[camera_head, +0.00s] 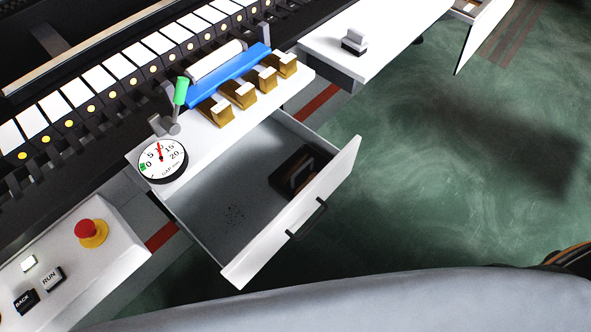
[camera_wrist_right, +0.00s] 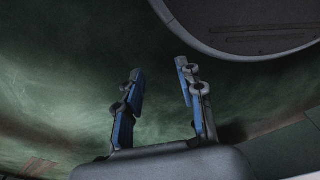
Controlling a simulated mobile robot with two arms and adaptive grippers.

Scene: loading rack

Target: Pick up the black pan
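A black object with a grey handle (camera_head: 297,175) lies in the open drawer (camera_head: 215,205), near its right end. It is the only black thing in the drawer, but I cannot tell for sure that it is the pan. The drawer's front partly borders it. My right gripper (camera_wrist_right: 160,68) shows in the right wrist view, with its two blue-padded fingers apart and nothing between them. Green floor lies beyond the fingers. Neither gripper shows in the head view, and my left gripper is in no view.
The drawer front carries a dark handle (camera_head: 306,219). Above the drawer, a white ledge holds a round gauge (camera_head: 162,160), a green-tipped lever (camera_head: 181,91) and several brass blocks. A red stop button (camera_head: 90,232) is at lower left. The green floor (camera_head: 450,140) at right is clear.

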